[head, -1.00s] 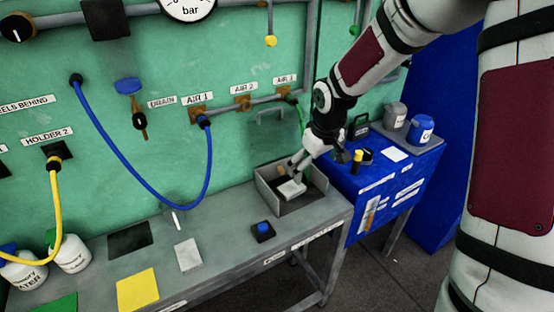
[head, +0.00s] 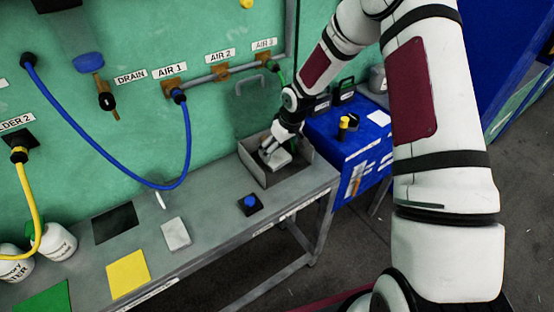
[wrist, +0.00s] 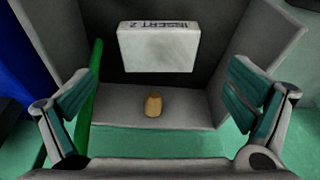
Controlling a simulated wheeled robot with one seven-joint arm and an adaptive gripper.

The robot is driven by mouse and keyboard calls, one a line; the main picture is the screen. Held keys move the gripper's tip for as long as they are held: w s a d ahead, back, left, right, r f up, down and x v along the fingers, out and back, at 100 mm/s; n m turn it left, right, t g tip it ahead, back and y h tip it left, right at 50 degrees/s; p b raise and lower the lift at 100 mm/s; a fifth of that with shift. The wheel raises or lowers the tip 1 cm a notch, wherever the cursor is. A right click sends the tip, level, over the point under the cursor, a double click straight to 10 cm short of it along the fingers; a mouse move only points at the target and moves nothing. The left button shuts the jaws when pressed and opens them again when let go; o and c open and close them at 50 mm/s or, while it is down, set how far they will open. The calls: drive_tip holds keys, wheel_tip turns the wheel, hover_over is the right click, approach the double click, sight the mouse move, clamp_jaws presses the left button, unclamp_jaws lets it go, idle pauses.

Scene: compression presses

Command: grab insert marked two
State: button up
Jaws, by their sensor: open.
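The insert (wrist: 158,48) is a pale grey-white block with "INSERT 2" printed on its top edge in the wrist view. It lies in a grey open-topped bin and also shows in the head view (head: 279,159), partly covered by the gripper. My gripper (wrist: 160,88) is open, its two teal-padded fingers spread wide with nothing between them. In the head view my gripper (head: 270,147) is at the bin, close to the insert. I cannot tell the exact gap.
The bin's walls (head: 300,172) surround the insert. A small tan piece (wrist: 153,104) and a green hose (wrist: 92,95) show in the wrist view. A blue button (head: 250,202) and a grey block (head: 176,233) are on the bench. A blue cabinet stands right of the bin.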

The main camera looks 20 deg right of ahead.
sight(277, 157)
drive_tip(key=shift+p+x, duration=0.5)
drive_tip(key=shift+x, duration=2.15)
drive_tip(key=shift+s+d, duration=0.15)
drive_tip(key=shift+s, duration=0.05)
drive_tip(key=c, duration=1.6)
